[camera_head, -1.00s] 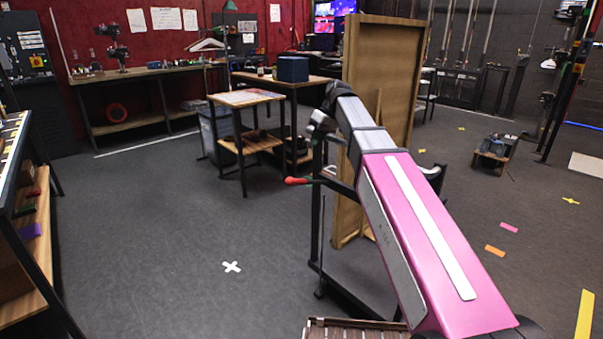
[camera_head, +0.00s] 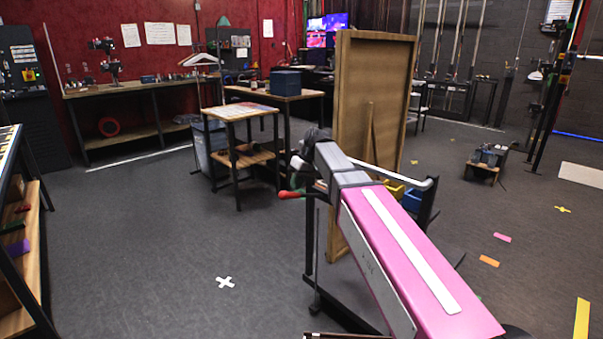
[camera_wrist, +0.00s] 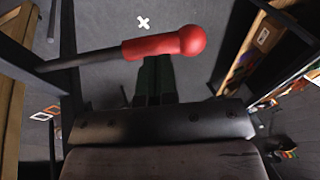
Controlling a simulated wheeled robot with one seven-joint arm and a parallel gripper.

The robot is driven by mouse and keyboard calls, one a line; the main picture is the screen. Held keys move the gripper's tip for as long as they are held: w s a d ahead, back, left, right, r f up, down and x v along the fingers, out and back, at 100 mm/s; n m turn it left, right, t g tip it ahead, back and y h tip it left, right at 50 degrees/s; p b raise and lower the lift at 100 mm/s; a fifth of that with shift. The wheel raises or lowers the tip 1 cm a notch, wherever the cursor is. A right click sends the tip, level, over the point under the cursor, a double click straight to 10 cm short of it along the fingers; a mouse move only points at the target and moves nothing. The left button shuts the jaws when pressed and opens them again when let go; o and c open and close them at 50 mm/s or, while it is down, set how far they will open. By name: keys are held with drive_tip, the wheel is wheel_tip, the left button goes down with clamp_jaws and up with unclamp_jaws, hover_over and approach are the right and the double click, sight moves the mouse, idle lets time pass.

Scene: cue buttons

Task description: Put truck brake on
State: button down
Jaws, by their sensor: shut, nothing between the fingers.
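The truck is a dark metal frame (camera_head: 311,245) standing behind my arm, which hides much of it. Its lever has a red handle (camera_head: 289,194) that sticks out to the left at the frame's top. In the wrist view the red handle (camera_wrist: 165,46) lies across the picture on a dark bar (camera_wrist: 85,60), its round knob to the right. My gripper (camera_wrist: 155,66) has its dark green fingers shut and empty, with the tips at the handle's lower edge. I cannot tell whether they touch it. In the head view my gripper (camera_head: 299,180) is beside the handle, mostly hidden by my wrist.
A shelf unit (camera_head: 30,255) stands at the left edge. The floor around the white cross (camera_head: 225,282) is clear.

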sight(292, 194)
drive_tip(key=shift+x, duration=1)
drive_tip(key=shift+s+a+f+t+h, duration=0.3)
drive_tip(key=shift+s+f+h, duration=0.1)
drive_tip(key=shift+f, duration=0.25)
wheel_tip(292, 194, down, 14)
drive_tip(key=s+t+h, duration=0.1)
drive_tip(key=t+h, duration=0.3)
drive_tip(key=t, duration=0.1)
drive_tip(key=shift+a+n, duration=0.4)
drive_tip(key=shift+a, duration=0.05)
